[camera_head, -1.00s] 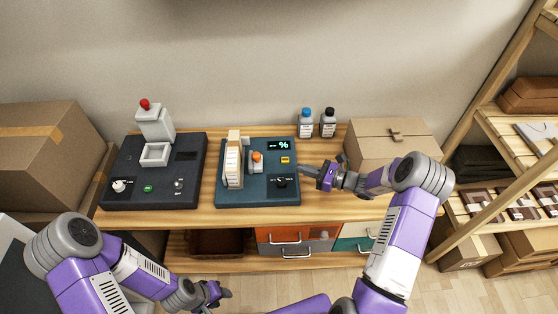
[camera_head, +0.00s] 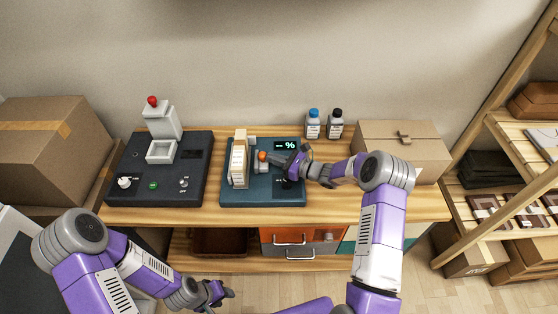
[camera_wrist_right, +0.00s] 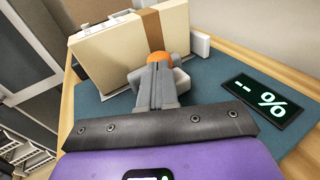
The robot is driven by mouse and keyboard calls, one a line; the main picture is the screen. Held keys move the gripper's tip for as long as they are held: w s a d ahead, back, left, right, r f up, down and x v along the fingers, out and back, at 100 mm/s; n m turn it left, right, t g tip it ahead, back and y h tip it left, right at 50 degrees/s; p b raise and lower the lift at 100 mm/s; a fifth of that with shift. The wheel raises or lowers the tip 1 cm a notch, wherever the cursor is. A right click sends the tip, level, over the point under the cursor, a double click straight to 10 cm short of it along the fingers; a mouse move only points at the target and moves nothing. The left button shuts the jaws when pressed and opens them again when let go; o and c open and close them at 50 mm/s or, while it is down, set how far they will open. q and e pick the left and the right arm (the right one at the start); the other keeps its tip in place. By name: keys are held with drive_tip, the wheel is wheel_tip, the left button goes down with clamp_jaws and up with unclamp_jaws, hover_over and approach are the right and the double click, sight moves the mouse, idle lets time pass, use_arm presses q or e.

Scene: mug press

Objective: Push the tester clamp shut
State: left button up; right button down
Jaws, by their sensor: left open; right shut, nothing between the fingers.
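The tester (camera_head: 262,196) is a dark blue box on the bench with a lit display (camera_head: 287,145) reading "-- %". A cream block with a brown band (camera_head: 239,165) stands upright on it; the wrist view shows it too (camera_wrist_right: 115,48). The clamp, grey with an orange knob (camera_head: 262,155), is to the right of the block; its knob (camera_wrist_right: 158,58) shows just beyond my fingertips. My right gripper (camera_head: 268,162) is shut and empty at the clamp's right side. Contact is hard to tell, as the fingers hide part of the clamp. My left gripper (camera_head: 225,293) is open, low in front of the bench.
A black device with a red-knobbed press (camera_head: 160,122) stands left of the tester. Two bottles, blue-capped (camera_head: 313,125) and black-capped (camera_head: 335,126), stand behind at the right. A cardboard box (camera_head: 400,145) is at the bench's right end.

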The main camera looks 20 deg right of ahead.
sight(262, 158)
drive_tip(key=a, duration=0.1)
drive_tip(key=a+b, duration=0.1)
drive_tip(key=a, duration=0.1)
drive_tip(key=shift+w, duration=0.4)
use_arm(q)
drive_tip(key=shift+f, duration=0.35)
use_arm(e)
drive_tip(key=shift+r, duration=0.1)
drive_tip(key=shift+s, duration=0.1)
drive_tip(key=shift+s+d, duration=0.2)
drive_tip(key=shift+d, duration=0.15)
drive_tip(key=p+v, duration=0.1)
drive_tip(key=v, duration=1.2)
drive_tip(key=shift+s+d, duration=0.1)
drive_tip(key=shift+d, duration=0.1)
use_arm(q)
drive_tip(key=shift+s+d+r, duration=0.2)
drive_tip(key=shift+s+r, duration=0.15)
drive_tip(key=shift+r, duration=0.2)
